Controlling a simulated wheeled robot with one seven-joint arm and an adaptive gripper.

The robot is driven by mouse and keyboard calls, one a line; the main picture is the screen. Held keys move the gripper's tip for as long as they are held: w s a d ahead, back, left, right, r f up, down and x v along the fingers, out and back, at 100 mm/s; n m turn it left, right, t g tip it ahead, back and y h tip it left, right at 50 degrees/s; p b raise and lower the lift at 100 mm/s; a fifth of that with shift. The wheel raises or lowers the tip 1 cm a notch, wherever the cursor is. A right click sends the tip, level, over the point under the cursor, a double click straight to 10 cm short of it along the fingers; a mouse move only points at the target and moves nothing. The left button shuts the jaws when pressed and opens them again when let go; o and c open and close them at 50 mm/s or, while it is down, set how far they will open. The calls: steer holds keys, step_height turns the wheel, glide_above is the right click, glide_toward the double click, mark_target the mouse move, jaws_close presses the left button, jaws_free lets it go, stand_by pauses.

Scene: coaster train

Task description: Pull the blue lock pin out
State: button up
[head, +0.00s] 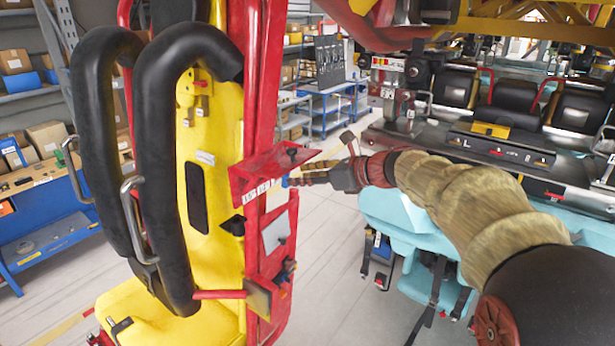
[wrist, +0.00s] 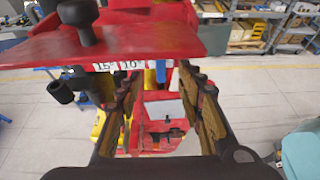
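A small blue part that looks like the lock pin (wrist: 160,70) hangs under a red plate (wrist: 120,38) on the red and yellow seat frame. A bit of blue that may be the same pin (head: 285,182) shows under the red plate in the head view, mostly hidden. My gripper (wrist: 160,78) is open, its two fingers apart with the blue part seen between their tips and farther off. I cannot tell whether the fingers touch it. In the head view my gripper (head: 303,177) reaches from the right to the plate's edge.
A black knob (wrist: 78,15) stands on the red plate, with "15" and "10" labels on its edge. The yellow seat (head: 205,200) with black restraint bars is at left. A coaster car (head: 510,150) stands at right. Open floor (head: 345,235) lies between them.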

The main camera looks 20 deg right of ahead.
steer(key=x, duration=0.6)
steer(key=shift+w+f+p, duration=0.15)
steer(key=shift+p, duration=0.15)
steer(key=shift+c, duration=1)
steer(key=c, duration=0.7)
jaws_close()
steer(key=shift+c, duration=0.4)
jaws_free()
jaws_close()
